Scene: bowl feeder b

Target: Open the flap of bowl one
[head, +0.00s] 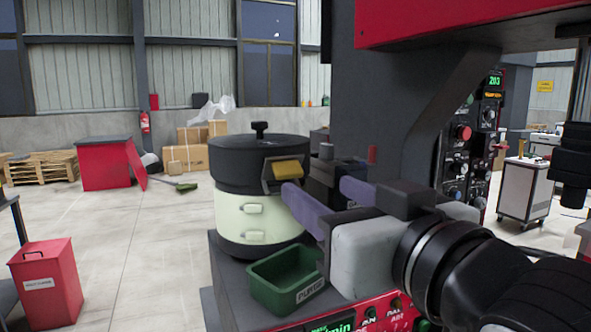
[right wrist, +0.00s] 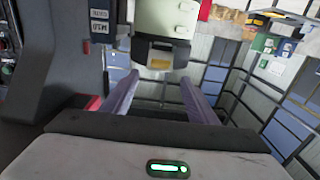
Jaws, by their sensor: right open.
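The bowl feeder has a round black top (head: 235,165) with a knob on its lid, above a pale green drum (head: 240,220). A yellow tab (head: 287,170) in a dark frame is on the black top's right side; I cannot tell whether the flap is open. It also shows in the right wrist view, as a yellow tab (right wrist: 160,63). My right gripper (head: 318,187) has purple fingers spread apart with nothing between them. In the right wrist view the gripper (right wrist: 159,78) has the tab between and just beyond its fingertips. My left gripper is not in view.
A green PURGE tray (head: 285,283) sits below the drum, in front of it. A dark machine column (head: 390,100) stands close behind the right arm. A red bin (head: 45,283) stands at the left. The floor left of the feeder is mostly clear.

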